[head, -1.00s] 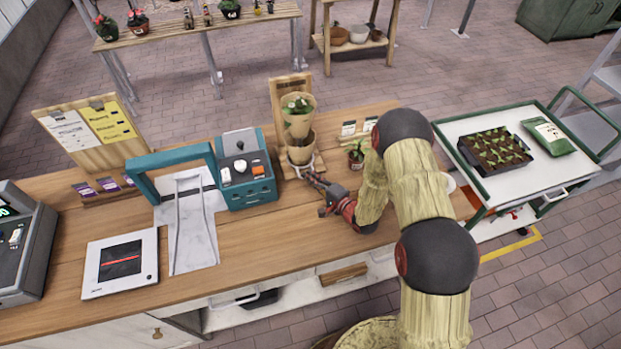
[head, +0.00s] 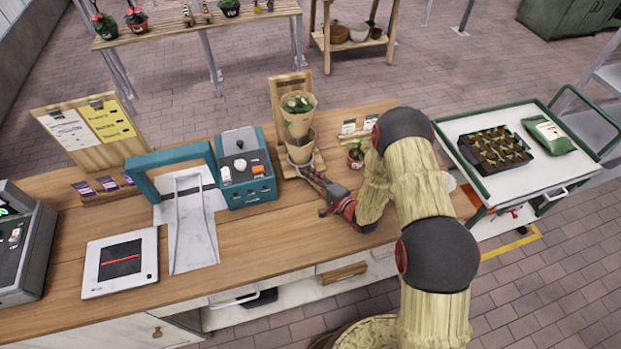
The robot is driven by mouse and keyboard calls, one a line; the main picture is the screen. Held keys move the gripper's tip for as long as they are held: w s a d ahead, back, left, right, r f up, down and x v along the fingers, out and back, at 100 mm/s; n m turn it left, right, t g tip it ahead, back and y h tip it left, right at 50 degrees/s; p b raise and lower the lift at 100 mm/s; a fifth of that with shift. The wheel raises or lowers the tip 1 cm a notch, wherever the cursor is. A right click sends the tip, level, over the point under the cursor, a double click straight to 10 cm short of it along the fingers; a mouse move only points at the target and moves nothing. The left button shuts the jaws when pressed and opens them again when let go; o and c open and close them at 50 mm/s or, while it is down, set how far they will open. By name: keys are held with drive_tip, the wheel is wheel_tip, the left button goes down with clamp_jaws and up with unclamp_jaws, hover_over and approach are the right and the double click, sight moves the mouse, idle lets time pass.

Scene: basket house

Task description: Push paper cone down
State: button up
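The paper cone (head: 299,118) is tan and flares upward, with a green plant and pale blooms (head: 298,104) at its open top. It stands upright in a wooden stand (head: 279,101) with a tall backboard, and its lower part sits around or in a brown pot (head: 300,147). My gripper (head: 308,174) is low at the front of the stand, just below the pot, reaching in from the right. Its fingertips are small and partly lost against the stand, so I cannot tell whether they touch it or how far apart they are.
A teal machine (head: 245,169) stands close left of the stand. A small potted plant (head: 356,154) and cards (head: 348,128) are to the right. A flat scanner (head: 120,262) lies at the left of the counter (head: 270,250). The counter's front middle is clear.

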drive_tip(key=shift+v, duration=3.9)
drive_tip(key=w+d+r+n+h, duration=0.2)
drive_tip(key=w+d+r+h, duration=0.15)
drive_tip(key=r, duration=0.35)
drive_tip(key=w+d+r+n+h, duration=0.2)
drive_tip(key=w+d+r, duration=0.15)
drive_tip(key=r, duration=0.35)
drive_tip(key=s+d+r+n+g+h, duration=0.25)
drive_tip(key=d+r, duration=0.25)
drive_tip(key=r, duration=0.4)
drive_tip(key=s+d+r+n+h, duration=0.15)
drive_tip(key=s+d+r, duration=0.25)
drive_tip(key=s+r, duration=0.7)
drive_tip(key=s+a+r+n+g, duration=0.1)
drive_tip(key=s+r+n+g, duration=0.1)
drive_tip(key=s, duration=1)
drive_tip(key=s+a+r+n+g, duration=0.1)
drive_tip(key=s+a+r+g, duration=0.1)
drive_tip(key=s, duration=1.1)
wheel_tip(320, 180, down, 11)
drive_tip(key=b, duration=1.1)
drive_tip(key=shift+w+d, duration=0.15)
drive_tip(key=shift+w, duration=0.1)
